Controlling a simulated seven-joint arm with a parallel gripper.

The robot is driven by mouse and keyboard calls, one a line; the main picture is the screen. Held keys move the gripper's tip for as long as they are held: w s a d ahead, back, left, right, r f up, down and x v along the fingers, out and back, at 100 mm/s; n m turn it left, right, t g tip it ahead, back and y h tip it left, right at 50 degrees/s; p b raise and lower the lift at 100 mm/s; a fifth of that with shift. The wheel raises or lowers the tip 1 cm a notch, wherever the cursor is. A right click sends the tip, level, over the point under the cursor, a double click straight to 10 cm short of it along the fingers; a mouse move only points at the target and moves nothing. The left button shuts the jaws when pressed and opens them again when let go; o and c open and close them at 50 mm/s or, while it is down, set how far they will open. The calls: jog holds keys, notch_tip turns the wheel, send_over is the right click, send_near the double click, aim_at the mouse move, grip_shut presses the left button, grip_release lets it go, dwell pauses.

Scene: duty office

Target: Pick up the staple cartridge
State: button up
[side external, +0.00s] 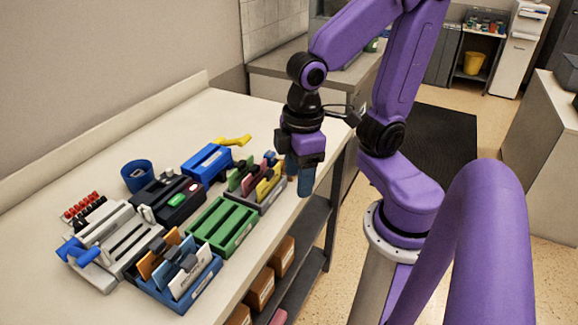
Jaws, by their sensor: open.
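My gripper (299,178) points down near the table's right edge, beside the grey holder (268,203) with upright coloured pieces. Its blue fingers are apart, and I see nothing between them. I cannot tell for sure which item is the staple cartridge. A small green piece (178,200) lies in a black tray (160,212) left of my gripper. Upright coloured pieces, including a yellow one (267,187), stand in the grey holder. My gripper hides part of the area behind it.
A green slotted tray (222,225), a blue holder with upright plates (200,287), a blue tray (208,165), a blue cup (137,176) and a grey slotted tray (125,238) crowd the table. A yellow item (233,141) lies behind. The table (230,108) is clear at the back.

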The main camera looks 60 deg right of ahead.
jog(key=w+d+r+m+h, duration=0.1)
jog(key=w+d+m, duration=0.2)
jog(key=w+m, duration=0.5)
jog(key=w+d+r+m+h, duration=0.1)
jog(key=w+d+r+m, duration=0.1)
jog(key=w+m, duration=0.6)
jog(key=s+d+r+m+h, duration=0.1)
jog(key=s+d+m, duration=0.1)
jog(key=d+m, duration=0.3)
jog(key=s+d+r+m, duration=0.1)
jog(key=s+d+m, duration=0.2)
jog(key=m, duration=0.3)
jog(key=shift+m, duration=0.3)
jog(key=x, duration=1.2)
jog(key=shift+d+f, duration=0.25)
jog(key=shift+d, duration=0.2)
jog(key=shift+x, duration=2.6)
jog(key=shift+s+a, duration=0.1)
jog(key=shift+a, duration=0.05)
jog(key=c, duration=1)
